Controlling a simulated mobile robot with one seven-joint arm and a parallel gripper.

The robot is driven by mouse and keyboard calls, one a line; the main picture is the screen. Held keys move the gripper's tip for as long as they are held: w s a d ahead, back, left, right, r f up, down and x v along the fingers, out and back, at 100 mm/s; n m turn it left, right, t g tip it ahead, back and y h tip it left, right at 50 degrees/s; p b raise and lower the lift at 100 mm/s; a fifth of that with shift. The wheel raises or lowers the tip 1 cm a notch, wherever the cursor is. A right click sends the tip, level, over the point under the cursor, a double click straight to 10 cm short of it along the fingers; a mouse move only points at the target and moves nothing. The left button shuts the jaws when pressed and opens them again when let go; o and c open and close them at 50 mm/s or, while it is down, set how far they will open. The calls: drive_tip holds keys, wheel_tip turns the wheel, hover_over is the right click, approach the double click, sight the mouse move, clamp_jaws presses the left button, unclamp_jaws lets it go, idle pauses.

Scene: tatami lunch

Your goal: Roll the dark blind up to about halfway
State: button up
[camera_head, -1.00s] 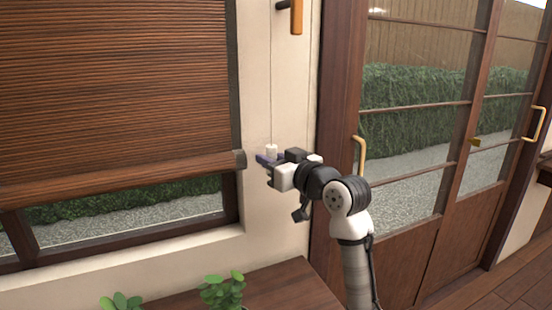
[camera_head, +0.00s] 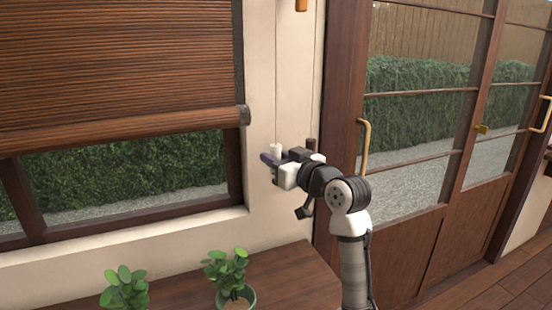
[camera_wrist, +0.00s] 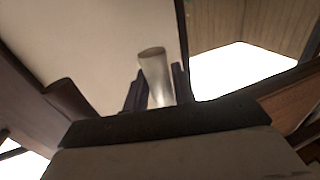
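The dark brown slatted blind (camera_head: 120,60) hangs over the left window in the head view. Its bottom bar (camera_head: 130,131) sits partway down, with hedge and gravel showing below it. A thin cord (camera_head: 276,90) runs down the pale wall right of the blind to a small white pull (camera_head: 276,150). My gripper (camera_head: 272,158) is at the pull, close to the wall. In the wrist view, the pale cylindrical pull (camera_wrist: 156,75) stands between the dark fingers (camera_wrist: 157,92), which appear closed around it. The pull's lower end is hidden.
A wooden table (camera_head: 285,280) with potted plants (camera_head: 226,270) stands below the window. A sliding glass door (camera_head: 420,120) with a handle (camera_head: 364,145) is farther right.

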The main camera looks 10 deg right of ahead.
drive_tip(key=shift+o, duration=1.4)
drive_tip(key=b+v, duration=0.3)
drive_tip(key=v, duration=1.1)
drive_tip(key=shift+w, duration=0.1)
